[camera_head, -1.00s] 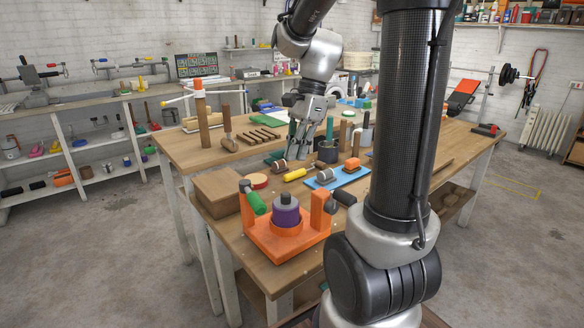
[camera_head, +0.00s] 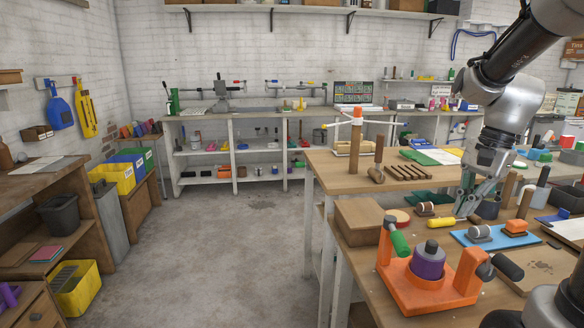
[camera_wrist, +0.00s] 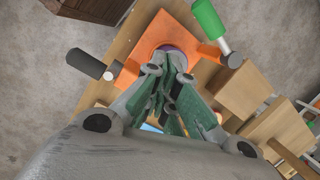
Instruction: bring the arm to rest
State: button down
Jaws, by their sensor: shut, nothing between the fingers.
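My gripper (camera_head: 466,214) hangs from the arm over the wooden workbench (camera_head: 335,175), on the right of the head view. Its fingers are shut and hold nothing. The fingertips point down beside a yellow-handled tool (camera_head: 440,221); I cannot tell whether they touch it. In the wrist view my gripper (camera_wrist: 176,62) points toward an orange fixture (camera_wrist: 150,42) with a purple cylinder, which the fingers partly cover. In the head view this orange fixture (camera_head: 400,285) stands at the front of the bench, nearer than the gripper.
A blue board (camera_head: 475,240) lies near the gripper. A wooden box (camera_head: 358,222) and an upright peg post (camera_head: 355,145) stand on the bench. Shelving (camera_head: 232,150) lines the back wall; yellow bins (camera_head: 112,178) stand at left. The floor (camera_head: 230,250) between is clear.

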jog(key=s+a+r+n+t+h, duration=0.1)
jog(key=s+r+n+t, duration=0.1)
jog(key=s+n, duration=0.4)
jog(key=s+a+r+n+t+h, duration=0.1)
jog(key=s+r+n+t, duration=0.1)
jog(key=s+n, duration=0.4)
jog(key=shift+s+a+n, duration=0.3)
jog(key=shift+s+a, duration=0.05)
jog(key=shift+s, duration=0.05)
